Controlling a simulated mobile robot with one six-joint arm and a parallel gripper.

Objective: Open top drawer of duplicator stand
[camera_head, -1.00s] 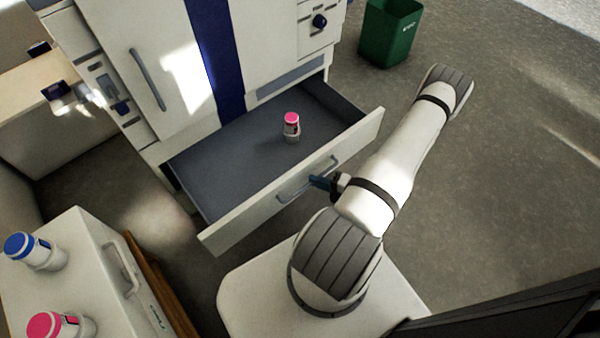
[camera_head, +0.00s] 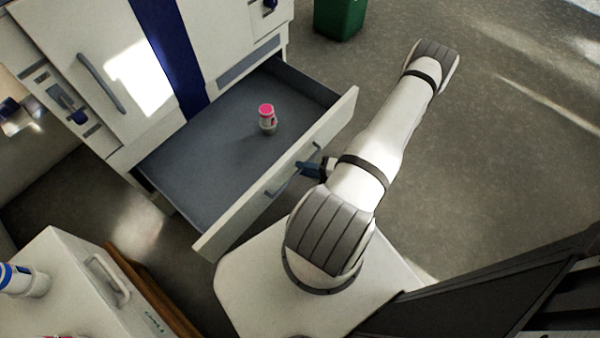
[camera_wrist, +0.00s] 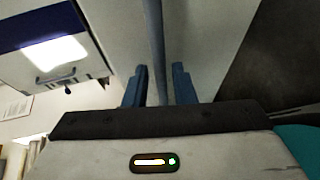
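The drawer (camera_head: 205,245) under the white machine with a blue stripe, which looks like the duplicator (camera_head: 100,60), is pulled well out. Its grey inside shows, with a small pink-capped bottle (camera_head: 267,119) standing upright in it. My gripper (camera_head: 308,169) is at the bar handle (camera_head: 279,190) on the drawer front. In the wrist view the handle bar (camera_wrist: 157,50) passes between the blue fingers of my gripper (camera_wrist: 159,88). A gap shows on both sides of the bar, so the fingers are open around it.
A low white cabinet (camera_head: 55,265) with a blue-capped bottle (camera_head: 22,280) stands at the lower left, close to the drawer's front corner. A green bin (camera_head: 340,18) is at the top. The floor (camera_head: 500,150) on the right is clear.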

